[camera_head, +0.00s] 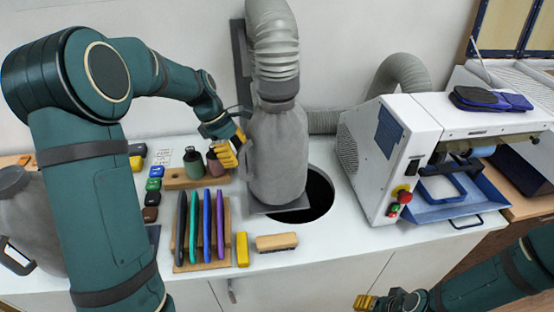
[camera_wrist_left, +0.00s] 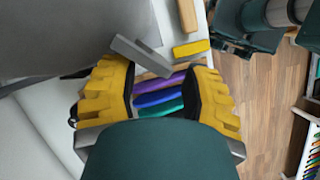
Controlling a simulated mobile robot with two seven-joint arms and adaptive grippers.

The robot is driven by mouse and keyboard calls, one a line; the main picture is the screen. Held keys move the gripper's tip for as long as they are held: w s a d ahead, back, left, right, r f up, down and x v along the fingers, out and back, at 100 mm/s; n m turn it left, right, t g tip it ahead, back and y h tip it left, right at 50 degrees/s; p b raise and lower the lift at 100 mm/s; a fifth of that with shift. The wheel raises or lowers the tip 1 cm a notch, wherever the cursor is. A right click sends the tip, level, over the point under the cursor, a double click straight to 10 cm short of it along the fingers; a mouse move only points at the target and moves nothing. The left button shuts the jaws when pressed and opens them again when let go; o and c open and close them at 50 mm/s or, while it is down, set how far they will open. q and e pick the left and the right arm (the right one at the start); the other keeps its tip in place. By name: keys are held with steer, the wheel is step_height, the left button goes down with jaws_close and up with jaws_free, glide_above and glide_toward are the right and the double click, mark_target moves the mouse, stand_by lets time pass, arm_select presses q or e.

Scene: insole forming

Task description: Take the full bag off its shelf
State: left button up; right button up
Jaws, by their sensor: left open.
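A grey bag (camera_head: 277,158) hangs upright under a corrugated hose (camera_head: 273,45) in the head view. Its bottom rests on a small grey shelf plate (camera_head: 293,206) over a round dark hole in the counter. My left gripper (camera_head: 232,146) is at the bag's upper left side. In the left wrist view my left gripper (camera_wrist_left: 160,95) is open. A grey bar (camera_wrist_left: 142,56), apparently the bag's handle, lies near and partly between its fingertips; contact cannot be told. The bag's grey side (camera_wrist_left: 60,35) fills that view's upper left. My right gripper (camera_head: 365,302) is low in the head view, far from the bag.
A second grey bag (camera_head: 32,215) with a dark handle stands at the far left. A wooden rack (camera_head: 203,265) of coloured insoles, a yellow block (camera_head: 242,249) and a brush (camera_head: 276,242) lie in front. Bottles (camera_head: 180,172) stand left; a white machine (camera_head: 385,150) is right.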

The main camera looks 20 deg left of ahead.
arm_select(q)
steer(key=x, duration=0.3)
steer(key=shift+f, duration=0.15)
steer(key=shift+d, duration=0.1)
jaws_close()
steer(key=shift+r, duration=0.25)
